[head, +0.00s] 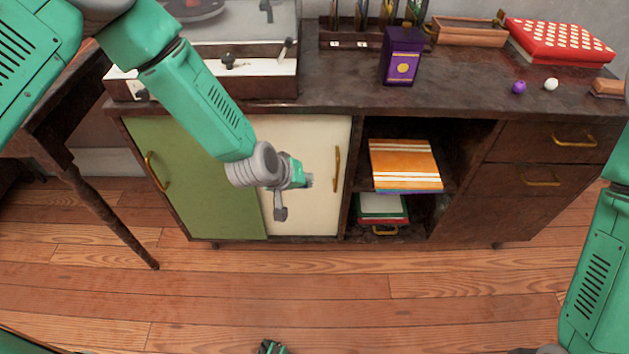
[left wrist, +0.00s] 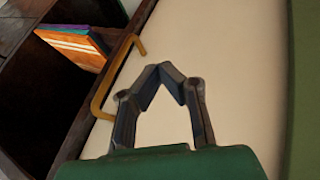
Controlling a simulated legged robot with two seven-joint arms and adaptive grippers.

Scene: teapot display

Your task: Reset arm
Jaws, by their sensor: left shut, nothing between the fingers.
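My left gripper (head: 307,181) is in front of the cream cabinet door (head: 313,140), left of its brass handle (head: 337,168). In the left wrist view its fingers (left wrist: 165,73) meet at the tips with nothing between them. The handle also shows there (left wrist: 112,85), to the left of the fingers and apart from them. My right arm comes in at the right edge and runs out at the bottom. A small green and dark part at the bottom edge may be my right gripper, but it is mostly cut off.
The cabinet has a green door (head: 190,175), an open shelf with an orange striped book (head: 405,165), and drawers (head: 545,180). On top stand a record player (head: 215,72), a purple box (head: 402,55), a wooden tray (head: 468,32) and a red dotted box (head: 560,42). The front floor is mostly clear.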

